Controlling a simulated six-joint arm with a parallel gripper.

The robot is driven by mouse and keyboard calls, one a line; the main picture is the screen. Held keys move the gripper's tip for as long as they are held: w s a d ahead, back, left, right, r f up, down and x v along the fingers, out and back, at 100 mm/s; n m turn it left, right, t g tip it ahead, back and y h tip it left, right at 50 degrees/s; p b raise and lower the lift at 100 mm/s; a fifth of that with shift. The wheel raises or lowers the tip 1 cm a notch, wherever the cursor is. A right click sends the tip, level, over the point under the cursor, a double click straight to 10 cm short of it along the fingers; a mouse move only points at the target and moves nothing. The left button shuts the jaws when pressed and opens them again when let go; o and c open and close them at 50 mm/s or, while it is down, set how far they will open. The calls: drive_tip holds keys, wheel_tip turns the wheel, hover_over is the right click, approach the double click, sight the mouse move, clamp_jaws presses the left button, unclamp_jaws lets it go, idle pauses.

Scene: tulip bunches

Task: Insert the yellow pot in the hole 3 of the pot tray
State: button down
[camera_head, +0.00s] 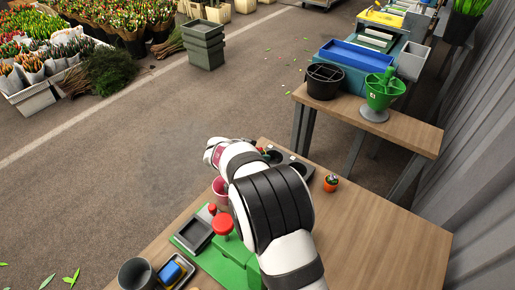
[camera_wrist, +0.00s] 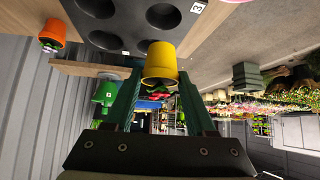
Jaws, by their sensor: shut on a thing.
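In the wrist view the yellow pot (camera_wrist: 160,62) is between the two green fingers of my gripper (camera_wrist: 160,78), which is shut on it. A little green and pink shows at the pot's lower end in the picture. The dark grey pot tray (camera_wrist: 128,24) is close by at the top of this view, with several round holes. A white label "3" (camera_wrist: 198,7) is beside a hole (camera_wrist: 163,15) that looks empty. The pot is outside that hole and partly covers another. In the head view the tray (camera_head: 302,168) is partly hidden behind my arm, which hides the gripper and yellow pot.
An orange pot with a small cactus (camera_head: 331,183) stands right of the tray. A pink pot (camera_head: 221,190) and a green stand with a red knob (camera_head: 222,224) are left of my arm. A dark cup (camera_head: 136,274) is at front left. The table's right side is clear.

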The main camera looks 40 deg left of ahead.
drive_tip(key=shift+f, duration=1.75)
drive_tip(key=shift+f, duration=1.75)
drive_tip(key=shift+c, duration=0.7)
unclamp_jaws()
drive_tip(key=shift+f, duration=0.1)
drive_tip(key=shift+d, duration=0.1)
drive_tip(key=v, duration=1.6)
